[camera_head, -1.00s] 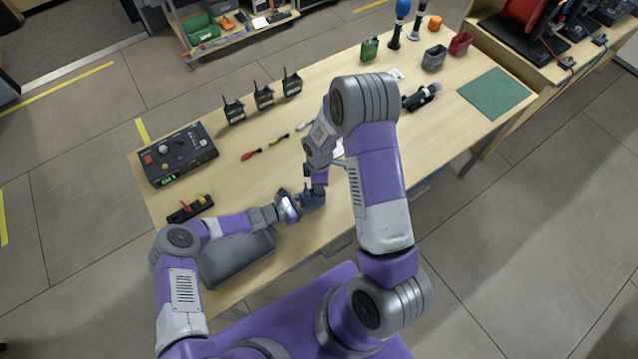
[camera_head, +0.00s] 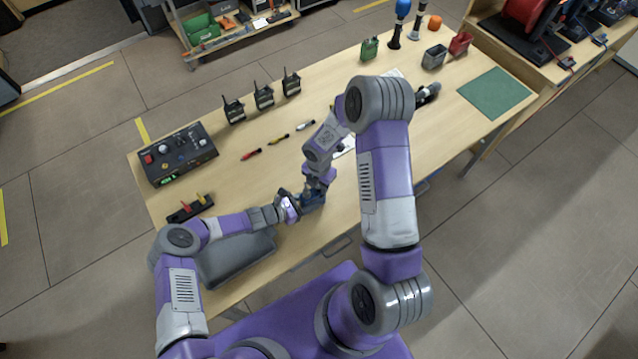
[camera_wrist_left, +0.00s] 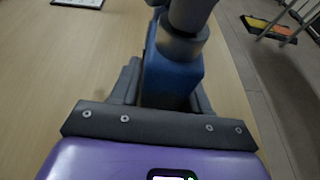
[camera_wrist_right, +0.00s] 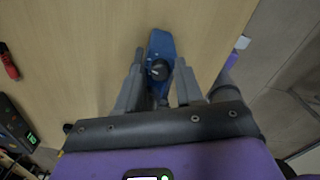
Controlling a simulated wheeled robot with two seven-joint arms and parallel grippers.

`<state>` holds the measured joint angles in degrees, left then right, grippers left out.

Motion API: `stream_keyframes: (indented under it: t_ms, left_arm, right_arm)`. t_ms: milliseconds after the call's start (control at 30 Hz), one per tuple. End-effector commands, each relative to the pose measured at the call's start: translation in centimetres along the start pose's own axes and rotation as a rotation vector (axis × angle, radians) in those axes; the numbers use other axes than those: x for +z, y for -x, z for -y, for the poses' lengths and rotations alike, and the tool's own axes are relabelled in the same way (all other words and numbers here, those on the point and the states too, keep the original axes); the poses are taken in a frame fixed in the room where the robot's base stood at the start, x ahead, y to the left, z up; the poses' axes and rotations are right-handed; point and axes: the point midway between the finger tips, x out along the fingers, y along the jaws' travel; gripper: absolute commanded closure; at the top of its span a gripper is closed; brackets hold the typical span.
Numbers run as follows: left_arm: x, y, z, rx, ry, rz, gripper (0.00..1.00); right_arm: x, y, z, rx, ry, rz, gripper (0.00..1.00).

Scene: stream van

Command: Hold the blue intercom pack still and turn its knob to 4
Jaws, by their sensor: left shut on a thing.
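The blue intercom pack (camera_head: 314,197) is at the front edge of the wooden table in the head view. My left gripper (camera_wrist_left: 168,88) is shut on the blue pack (camera_wrist_left: 172,78), with one finger on each side. In the right wrist view the pack (camera_wrist_right: 160,46) shows its face with a dark round knob (camera_wrist_right: 158,69) bearing a pale mark. My right gripper (camera_wrist_right: 160,64) is over the pack, its fingers apart on either side of the knob. I cannot tell whether they touch it. The knob's numbers are too small to read.
A black control box (camera_head: 178,153), several radios (camera_head: 264,97) and small screwdrivers (camera_head: 251,154) are on the table at left and back. A grey case (camera_head: 238,257) is under my left forearm. A green mat (camera_head: 494,93) is far right.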

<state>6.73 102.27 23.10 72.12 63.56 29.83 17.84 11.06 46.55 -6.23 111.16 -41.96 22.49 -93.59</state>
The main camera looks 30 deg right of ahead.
Motion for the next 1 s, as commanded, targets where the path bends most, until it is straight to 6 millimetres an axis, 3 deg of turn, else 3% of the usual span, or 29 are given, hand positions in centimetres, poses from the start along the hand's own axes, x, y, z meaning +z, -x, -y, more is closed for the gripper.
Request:
stream_keyframes:
  t_ms: [167, 367, 400, 733, 1000]
  left_arm:
    - [0.01, 0.00, 0.00, 0.000, 0.000, 0.000, 0.88]
    - [0.01, 0.00, 0.00, 0.000, 0.000, 0.000, 0.88]
    - [0.01, 0.00, 0.00, 0.000, 0.000, 0.000, 0.88]
    - [0.01, 0.00, 0.00, 0.000, 0.000, 0.000, 0.88]
    - [0.01, 0.00, 0.00, 0.000, 0.000, 0.000, 0.88]
  right_arm:
    - [0.00, 0.01, -0.01, 0.000, -0.001, 0.000, 0.65]
    - [0.00, 0.01, -0.01, 0.000, -0.003, 0.000, 0.96]
    - [0.00, 0.01, -0.01, 0.000, -0.003, 0.000, 0.97]
    - [-0.01, 0.01, -0.03, 0.001, -0.240, 0.000, 0.97]
    - [-0.01, 0.01, -0.02, 0.001, -0.261, 0.000, 0.97]
